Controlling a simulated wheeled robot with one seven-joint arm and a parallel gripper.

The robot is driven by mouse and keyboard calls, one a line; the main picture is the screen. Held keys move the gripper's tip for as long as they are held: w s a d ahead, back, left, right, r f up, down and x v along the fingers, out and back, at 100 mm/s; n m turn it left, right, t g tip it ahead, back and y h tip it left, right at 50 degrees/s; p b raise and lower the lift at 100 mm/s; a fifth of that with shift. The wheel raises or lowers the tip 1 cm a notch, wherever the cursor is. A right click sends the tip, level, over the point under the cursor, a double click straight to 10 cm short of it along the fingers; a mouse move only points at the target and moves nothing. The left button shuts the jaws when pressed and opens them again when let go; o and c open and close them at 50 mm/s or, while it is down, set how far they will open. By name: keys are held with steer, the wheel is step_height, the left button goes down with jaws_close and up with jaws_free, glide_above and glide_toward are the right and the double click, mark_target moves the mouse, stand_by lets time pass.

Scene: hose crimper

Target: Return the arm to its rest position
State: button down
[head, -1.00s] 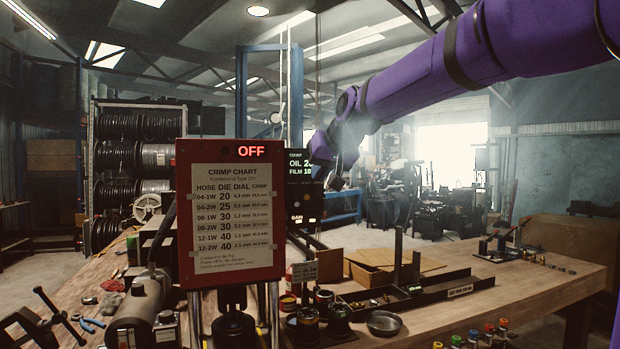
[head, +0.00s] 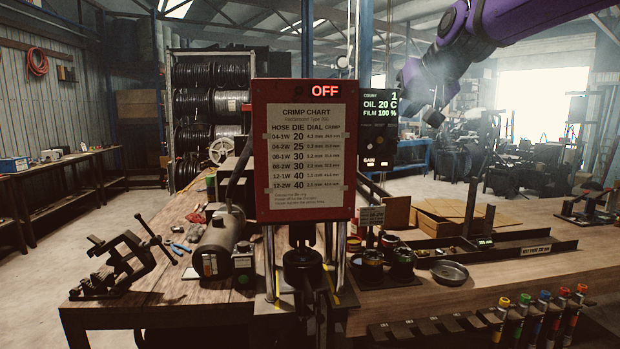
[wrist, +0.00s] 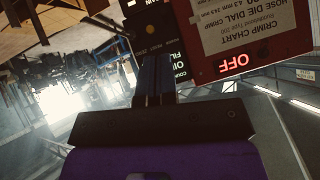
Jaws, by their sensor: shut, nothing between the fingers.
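My purple arm comes in from the upper right of the head view. My gripper (head: 433,117) hangs at its end, to the right of the black display panel and above the bench. It holds nothing. In the wrist view my gripper's fingers (wrist: 153,75) lie together, pointing toward the red crimper and the display, which appear upside down. The red crimper (head: 262,150) with its crimp chart (head: 308,150) shows OFF in red. The display panel (head: 378,130) reads OIL 20 C and FILM 100 %.
The wooden bench (head: 120,290) carries a vise (head: 122,262), a motor (head: 222,245), a round dish (head: 449,272), small cups and a cardboard box (head: 450,215). Several colour-topped tools (head: 545,312) stand along the front edge. Hose reels (head: 205,100) stand behind. Air around my gripper looks clear.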

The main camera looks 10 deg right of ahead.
steer(key=s+f+g, duration=0.1)
steer(key=s+f, duration=0.5)
steer(key=s, duration=0.3)
steer(key=s+f+g+h, duration=0.1)
steer(key=s+f+g, duration=0.1)
steer(key=s+f, duration=0.5)
steer(key=s+f+n+g, duration=0.1)
steer(key=s+f, duration=0.5)
steer(key=s, duration=0.7)
steer(key=shift+d+f+g, duration=0.2)
steer(key=shift+f+g, duration=0.05)
steer(key=shift+g, duration=0.25)
